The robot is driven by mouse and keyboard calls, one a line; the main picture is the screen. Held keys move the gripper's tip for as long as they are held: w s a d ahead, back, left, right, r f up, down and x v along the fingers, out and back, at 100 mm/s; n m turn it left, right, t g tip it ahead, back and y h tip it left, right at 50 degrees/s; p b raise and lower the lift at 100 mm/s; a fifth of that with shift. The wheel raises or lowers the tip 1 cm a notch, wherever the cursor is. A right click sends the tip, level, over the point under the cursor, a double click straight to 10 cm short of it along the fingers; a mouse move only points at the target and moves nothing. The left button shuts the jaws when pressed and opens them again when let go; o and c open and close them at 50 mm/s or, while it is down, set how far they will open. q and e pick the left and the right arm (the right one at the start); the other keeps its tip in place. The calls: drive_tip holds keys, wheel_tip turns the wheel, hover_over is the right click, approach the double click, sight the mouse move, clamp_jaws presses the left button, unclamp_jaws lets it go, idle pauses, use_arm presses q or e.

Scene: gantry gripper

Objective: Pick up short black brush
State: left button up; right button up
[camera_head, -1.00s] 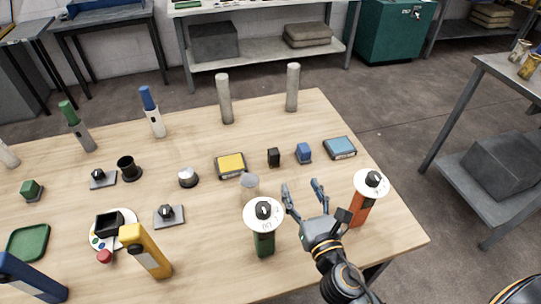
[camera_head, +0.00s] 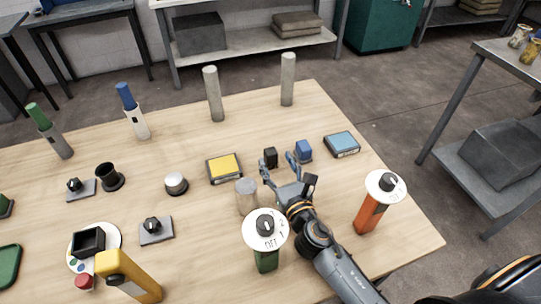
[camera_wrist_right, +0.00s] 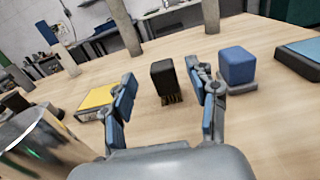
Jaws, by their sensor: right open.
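The short black brush (camera_head: 270,158) stands upright on the wooden table, a small black block with bristles at its base. It also shows in the right wrist view (camera_wrist_right: 165,80), between and just beyond the fingertips. My right gripper (camera_head: 279,170) is open and empty, its fingers pointing at the brush from the near side. In the wrist view the right gripper (camera_wrist_right: 166,98) has one finger on each side of the brush, with gaps to both. My left gripper is not in view.
A blue block (camera_head: 303,151) stands close to the right of the brush. A yellow-topped box (camera_head: 224,168) lies to its left. A grey cylinder (camera_head: 246,196) stands near my right gripper's left side. Two grey posts (camera_head: 213,94) (camera_head: 288,80) stand behind.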

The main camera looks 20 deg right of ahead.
sight(273, 156)
drive_tip(key=shift+w, duration=0.35)
drive_tip(key=w, duration=0.4)
drive_tip(key=shift+w+a+f, duration=0.1)
drive_tip(key=shift+w+f, duration=0.1)
drive_tip(key=shift+w, duration=0.15)
drive_tip(key=shift+s, duration=0.1)
drive_tip(key=shift+c, duration=1.2)
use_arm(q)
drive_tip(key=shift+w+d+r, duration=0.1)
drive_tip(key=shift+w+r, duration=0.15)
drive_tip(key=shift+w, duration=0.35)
use_arm(e)
clamp_jaws()
